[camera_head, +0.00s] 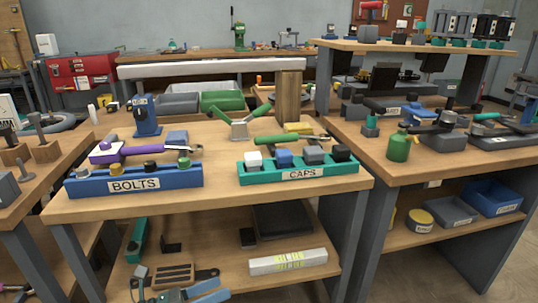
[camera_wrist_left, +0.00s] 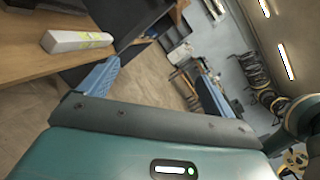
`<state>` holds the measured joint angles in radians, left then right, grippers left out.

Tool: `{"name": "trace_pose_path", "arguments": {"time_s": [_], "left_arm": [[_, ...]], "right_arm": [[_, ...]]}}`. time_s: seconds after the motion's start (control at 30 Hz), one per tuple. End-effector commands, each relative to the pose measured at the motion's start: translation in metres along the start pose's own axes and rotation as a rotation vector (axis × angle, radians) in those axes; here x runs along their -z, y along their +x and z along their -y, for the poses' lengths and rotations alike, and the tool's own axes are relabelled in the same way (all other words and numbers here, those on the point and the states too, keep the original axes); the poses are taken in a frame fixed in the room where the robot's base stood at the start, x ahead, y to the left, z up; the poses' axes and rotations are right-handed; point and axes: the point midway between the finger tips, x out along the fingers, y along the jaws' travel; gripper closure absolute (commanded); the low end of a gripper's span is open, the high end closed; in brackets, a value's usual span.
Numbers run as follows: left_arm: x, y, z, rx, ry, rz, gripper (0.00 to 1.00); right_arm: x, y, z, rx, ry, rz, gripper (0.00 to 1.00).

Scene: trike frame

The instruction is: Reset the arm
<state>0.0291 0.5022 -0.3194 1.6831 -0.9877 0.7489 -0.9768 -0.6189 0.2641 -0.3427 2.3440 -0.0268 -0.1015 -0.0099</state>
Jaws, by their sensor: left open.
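My left gripper (camera_head: 180,283) is at the bottom edge of the head view, in front of the workbench's lower shelf. Its blue fingers are spread and nothing shows between them. In the left wrist view, the open gripper (camera_wrist_left: 155,90) has its two blue fingers wide apart, with floor and room beyond them. The hand's teal body fills the bottom of that view. My right gripper is in neither view.
The workbench (camera_head: 75,206) holds a blue BOLTS rack (camera_head: 110,186), a green CAPS rack (camera_head: 290,176) and tools. A white box (camera_head: 288,262) lies on its lower shelf and also shows in the wrist view (camera_wrist_left: 75,40). A second bench (camera_head: 440,172) stands right.

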Motion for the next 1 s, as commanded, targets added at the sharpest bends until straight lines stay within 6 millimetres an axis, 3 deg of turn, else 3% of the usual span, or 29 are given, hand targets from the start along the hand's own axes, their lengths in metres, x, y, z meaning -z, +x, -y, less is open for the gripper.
{"name": "trace_pose_path", "arguments": {"time_s": [0.03,0.1,0.23,0.37,0.53,0.7,0.83,1.0], "left_arm": [[-0.025,0.002,0.027,-0.018,-0.138,0.078,0.10],[-0.043,0.001,0.043,-0.050,-0.344,0.192,0.10],[-0.069,-0.010,0.066,-0.112,-0.743,0.398,0.10],[-0.082,-0.027,0.085,-0.175,-1.152,0.600,0.10],[-0.077,-0.054,0.114,-0.264,-1.692,0.863,0.10],[-0.055,-0.076,0.149,-0.348,-2.144,1.092,0.10],[-0.039,-0.084,0.169,-0.392,-2.355,1.204,0.10],[-0.030,-0.088,0.177,-0.413,-2.447,1.253,0.10]], "right_arm": [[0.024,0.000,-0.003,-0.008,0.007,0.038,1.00],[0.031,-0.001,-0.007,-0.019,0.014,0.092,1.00],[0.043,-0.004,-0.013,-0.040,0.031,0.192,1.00],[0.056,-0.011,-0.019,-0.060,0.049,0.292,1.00],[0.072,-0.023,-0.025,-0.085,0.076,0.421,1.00],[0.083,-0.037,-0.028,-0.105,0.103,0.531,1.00],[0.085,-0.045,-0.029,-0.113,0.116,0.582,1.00],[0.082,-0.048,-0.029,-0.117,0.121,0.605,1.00]]}}
